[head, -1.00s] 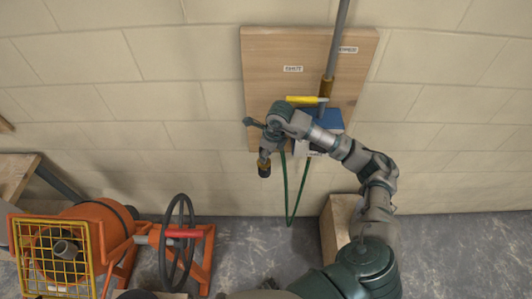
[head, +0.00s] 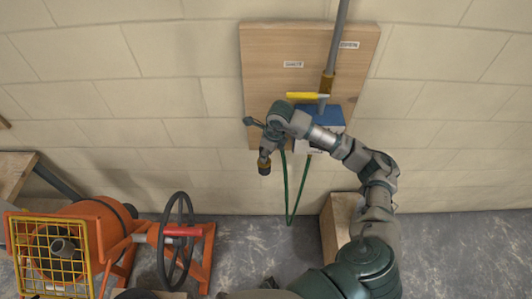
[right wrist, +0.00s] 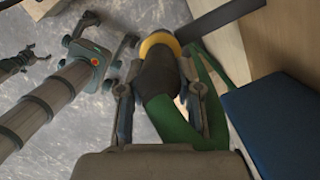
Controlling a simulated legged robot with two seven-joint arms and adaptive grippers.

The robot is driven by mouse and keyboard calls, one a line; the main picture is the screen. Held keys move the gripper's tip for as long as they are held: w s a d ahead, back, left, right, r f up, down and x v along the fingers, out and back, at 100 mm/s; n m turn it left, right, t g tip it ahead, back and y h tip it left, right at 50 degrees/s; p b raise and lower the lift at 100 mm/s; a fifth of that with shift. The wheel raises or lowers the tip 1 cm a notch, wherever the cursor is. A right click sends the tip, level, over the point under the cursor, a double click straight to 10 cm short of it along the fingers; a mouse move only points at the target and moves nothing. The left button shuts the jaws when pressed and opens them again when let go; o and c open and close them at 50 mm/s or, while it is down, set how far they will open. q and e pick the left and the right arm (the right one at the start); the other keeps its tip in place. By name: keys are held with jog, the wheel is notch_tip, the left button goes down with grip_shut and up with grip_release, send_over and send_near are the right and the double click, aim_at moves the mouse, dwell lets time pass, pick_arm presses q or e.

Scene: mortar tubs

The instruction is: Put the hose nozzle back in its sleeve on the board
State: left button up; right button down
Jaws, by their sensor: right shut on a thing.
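The hose nozzle (head: 264,167) is dark with a yellow-orange ring. It hangs below my right wrist in the head view, in front of the wall. My right gripper (right wrist: 160,88) is shut on the nozzle (right wrist: 156,68), with one finger on each side of it. The green hose (head: 290,205) loops down beneath the board (head: 270,48). In the right wrist view, the hose (right wrist: 180,130) runs back between the fingers. I cannot make out the sleeve; my right arm covers part of the board's lower edge.
A grey pipe (head: 340,30), a yellow lever (head: 307,96) and a blue-topped box (head: 318,114) are by the board, close to my wrist. A wooden block (head: 336,225) stands below right. An orange mixer (head: 85,225) stands lower left. The wall left of the nozzle is clear.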

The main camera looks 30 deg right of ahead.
jog(key=shift+d+f, duration=0.1)
jog(key=shift+f, duration=0.15)
jog(key=c, duration=0.7)
grip_release()
jog(key=r, duration=0.4)
jog(key=s+d+r, duration=0.1)
jog(key=r, duration=0.6)
jog(key=shift+s+d+r, duration=0.25)
jog(key=shift+s+r, duration=0.05)
jog(key=shift+s, duration=0.1)
